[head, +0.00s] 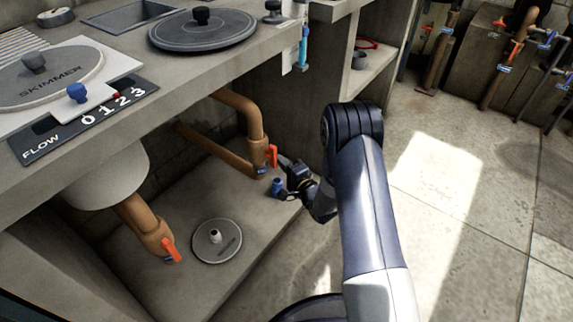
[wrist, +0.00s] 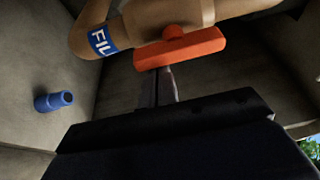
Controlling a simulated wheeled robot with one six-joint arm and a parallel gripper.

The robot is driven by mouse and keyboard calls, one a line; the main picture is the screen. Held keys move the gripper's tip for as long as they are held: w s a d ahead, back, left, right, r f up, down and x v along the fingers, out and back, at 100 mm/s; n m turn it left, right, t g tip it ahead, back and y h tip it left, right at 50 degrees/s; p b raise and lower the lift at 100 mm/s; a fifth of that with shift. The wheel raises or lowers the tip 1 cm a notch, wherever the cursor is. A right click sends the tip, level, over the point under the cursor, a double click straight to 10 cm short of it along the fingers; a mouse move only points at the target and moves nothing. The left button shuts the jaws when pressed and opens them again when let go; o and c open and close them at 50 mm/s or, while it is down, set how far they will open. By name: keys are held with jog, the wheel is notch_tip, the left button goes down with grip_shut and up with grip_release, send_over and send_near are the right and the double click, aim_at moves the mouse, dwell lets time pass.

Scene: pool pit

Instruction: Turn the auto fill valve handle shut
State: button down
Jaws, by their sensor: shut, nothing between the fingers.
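The fill valve handle (head: 272,155) is an orange-red lever on a brown pipe (head: 257,130) under the counter. In the wrist view the handle (wrist: 180,47) lies across the pipe just above my fingertips, beside a blue label (wrist: 102,40) that reads "FIL", the rest hidden. My gripper (head: 284,162) reaches in from the right, its tip close to the handle. In the wrist view my gripper (wrist: 157,75) is shut and empty, its fingertips at the handle's lower edge. I cannot tell whether they touch it.
A second orange handle (head: 171,249) is on a pipe at lower left. A round grey lid (head: 217,241) lies on the floor slab. A blue fitting (head: 277,187) sits below my gripper. The counter (head: 215,62) overhangs the pipes. Open paving (head: 460,200) lies right of my arm.

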jog(key=shift+s+a+f+m+p, duration=0.1)
jog(key=shift+m+p, duration=0.3)
jog(key=shift+m, duration=0.4)
jog(key=m+g+p, duration=0.1)
jog(key=m, duration=0.1)
jog(key=s+a+m+p, duration=0.1)
jog(key=m, duration=0.1)
jog(key=shift+s+a+g+h, duration=0.1)
jog(key=shift+s+g+h, duration=0.2)
jog(key=shift+g, duration=0.1)
jog(key=shift+s+a+m+g+p, duration=0.15)
jog(key=shift+s+m+g+p, duration=0.05)
jog(key=shift+m+g+p, duration=0.25)
jog(key=shift+s+a, duration=0.1)
jog(key=shift+a, duration=0.05)
jog(key=shift+s+a+r, duration=0.2)
jog(key=shift+s+r, duration=0.05)
jog(key=shift+r, duration=0.2)
jog(key=shift+a+r, duration=0.15)
jog(key=shift+r, duration=0.1)
dwell(0.6)
